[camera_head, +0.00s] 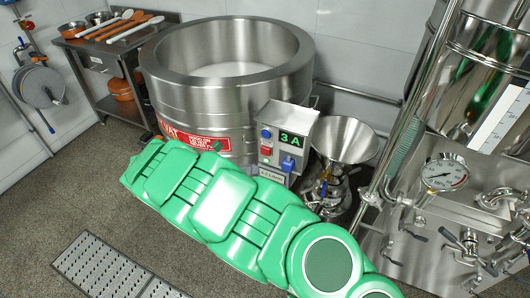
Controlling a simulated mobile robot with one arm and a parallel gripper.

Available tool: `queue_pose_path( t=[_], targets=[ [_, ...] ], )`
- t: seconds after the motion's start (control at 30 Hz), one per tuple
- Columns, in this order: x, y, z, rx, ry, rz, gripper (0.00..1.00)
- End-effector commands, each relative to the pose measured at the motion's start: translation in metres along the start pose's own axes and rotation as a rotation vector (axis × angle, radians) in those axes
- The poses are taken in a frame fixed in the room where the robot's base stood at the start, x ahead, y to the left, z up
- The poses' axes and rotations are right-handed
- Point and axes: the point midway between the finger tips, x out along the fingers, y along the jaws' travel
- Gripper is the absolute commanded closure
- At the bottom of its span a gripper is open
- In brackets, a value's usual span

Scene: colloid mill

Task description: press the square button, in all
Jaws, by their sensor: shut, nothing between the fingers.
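The control box (303,126) is a grey metal box in front of the steel vat, right of the picture's middle. Its sloped face has a green-lit "3 A" display (290,139), a blue control (266,133) at upper left, a red square-looking button (266,151) below it, and a blue control (289,164) at lower right. The small parts are too coarse to tell their exact shapes. My green arm crosses the lower middle, its upper edge just below the box's label plate (271,176). My gripper's fingers do not show.
The large open steel vat (160,95) stands behind the box. A steel funnel (345,138) is close on its right, then a pressure gauge (443,173), pipes and valves. A side table (92,60) with utensils is at upper left. Floor at lower left is clear around a drain grate (100,268).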

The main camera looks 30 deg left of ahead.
Motion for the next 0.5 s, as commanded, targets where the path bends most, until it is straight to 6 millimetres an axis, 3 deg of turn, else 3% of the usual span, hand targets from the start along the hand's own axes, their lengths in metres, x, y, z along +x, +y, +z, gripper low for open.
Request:
queue_pose_path(
  t=[0.5],
  targets=[
    [0.032,0.024,0.023,0.0,0.0,0.001,1.0]
  ],
)
